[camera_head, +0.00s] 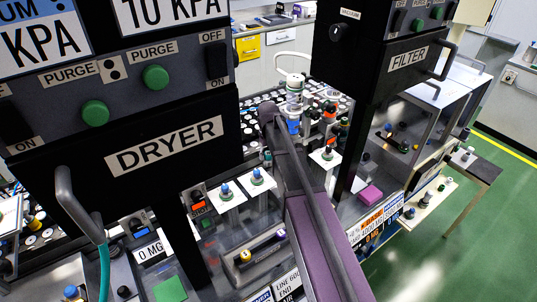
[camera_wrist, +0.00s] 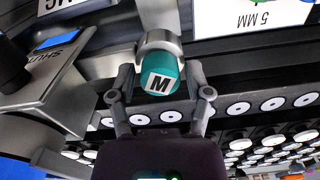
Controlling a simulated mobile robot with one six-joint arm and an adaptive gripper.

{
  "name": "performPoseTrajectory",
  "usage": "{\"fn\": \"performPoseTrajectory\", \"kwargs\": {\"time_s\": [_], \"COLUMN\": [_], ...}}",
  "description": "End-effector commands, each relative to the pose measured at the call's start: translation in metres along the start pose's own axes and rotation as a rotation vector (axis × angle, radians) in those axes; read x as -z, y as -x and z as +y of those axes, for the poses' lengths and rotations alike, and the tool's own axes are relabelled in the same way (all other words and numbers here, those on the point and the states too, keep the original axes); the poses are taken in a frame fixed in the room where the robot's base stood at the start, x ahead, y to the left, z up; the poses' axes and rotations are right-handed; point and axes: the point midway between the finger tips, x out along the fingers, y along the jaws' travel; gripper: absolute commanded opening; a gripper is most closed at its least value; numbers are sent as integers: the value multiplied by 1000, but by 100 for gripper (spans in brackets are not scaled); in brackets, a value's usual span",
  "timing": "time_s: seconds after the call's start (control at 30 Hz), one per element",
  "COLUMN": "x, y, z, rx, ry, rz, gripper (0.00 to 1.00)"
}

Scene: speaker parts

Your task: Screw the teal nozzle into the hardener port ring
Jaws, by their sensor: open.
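The teal nozzle (camera_wrist: 172,70), with a white square lettered M, is in the middle of the wrist view. It sits against a silver ring-like metal part (camera_wrist: 160,42); I cannot tell whether this is the hardener port ring or how deep the nozzle sits in it. My gripper (camera_wrist: 160,80) is open, with one finger on each side of the nozzle. Small gaps seem to show between the fingers and the teal surface. In the head view my purple arm reaches toward the back of the bench, and I cannot make out the nozzle there.
In the wrist view a grey bracket (camera_wrist: 62,72) with a blue top stands at left. A row of white round discs (camera_wrist: 238,109) runs behind the fingers. In the head view the DRYER box (camera_head: 125,150) and FILTER box (camera_head: 385,65) flank my arm.

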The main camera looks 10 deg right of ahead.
Motion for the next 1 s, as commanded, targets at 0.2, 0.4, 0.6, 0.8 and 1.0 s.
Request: {"fn": "performPoseTrajectory", "kwargs": {"time_s": [0.2,0.4,0.6,0.8,1.0], "x": [0,0,0,0,0], "y": [0,0,0,0,0], "z": [0,0,0,0,0], "rx": [0,0,0,0,0], "ry": [3,82,149,149,148], "rz": [0,0,0,0,0], "gripper": [65,65,65,59,20]}}
